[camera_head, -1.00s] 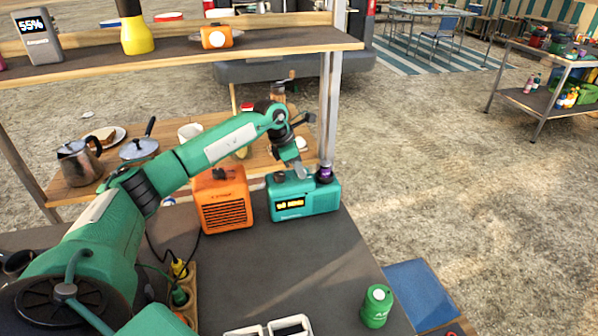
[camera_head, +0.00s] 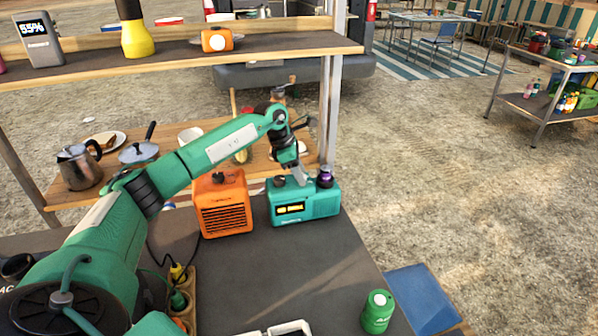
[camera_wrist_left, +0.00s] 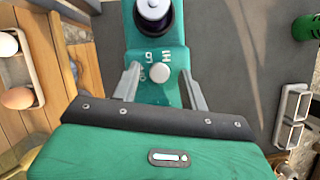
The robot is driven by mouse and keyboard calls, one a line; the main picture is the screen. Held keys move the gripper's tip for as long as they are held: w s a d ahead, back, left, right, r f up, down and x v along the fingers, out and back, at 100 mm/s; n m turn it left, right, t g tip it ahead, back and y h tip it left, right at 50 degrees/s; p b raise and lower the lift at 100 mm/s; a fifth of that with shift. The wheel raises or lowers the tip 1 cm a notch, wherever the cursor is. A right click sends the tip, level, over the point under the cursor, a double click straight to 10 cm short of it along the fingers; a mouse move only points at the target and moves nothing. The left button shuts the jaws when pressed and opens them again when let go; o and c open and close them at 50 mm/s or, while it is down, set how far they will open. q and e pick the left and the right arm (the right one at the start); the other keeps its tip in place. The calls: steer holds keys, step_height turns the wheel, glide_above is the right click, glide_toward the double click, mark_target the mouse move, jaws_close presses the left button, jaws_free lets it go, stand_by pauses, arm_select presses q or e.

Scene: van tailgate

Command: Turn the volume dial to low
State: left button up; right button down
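The teal radio (camera_head: 318,206) stands on the dark counter with a yellow-lit display on its front. Its small pale round dial (camera_wrist_left: 159,72) is on top, between raised LO and HI marks, in the left wrist view. My left gripper (camera_wrist_left: 161,88) is open, with one finger on each side of the dial and a gap to it on both sides. In the head view my left gripper (camera_head: 299,181) points down at the radio's top, and the dial is hidden there. My right gripper is in neither view.
An orange heater-like box (camera_head: 224,205) is left of the radio. A green can (camera_head: 377,312) stands front right; counter between is clear.

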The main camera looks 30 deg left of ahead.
arm_select(q)
steer(key=shift+a+r, duration=0.1)
steer(key=shift+r, duration=0.1)
steer(key=b+v, duration=0.1)
steer(key=v, duration=1)
steer(key=shift+r, duration=0.3)
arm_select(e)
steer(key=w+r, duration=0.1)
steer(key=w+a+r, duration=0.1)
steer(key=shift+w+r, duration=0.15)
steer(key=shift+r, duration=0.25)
arm_select(q)
steer(key=shift+s, duration=0.1)
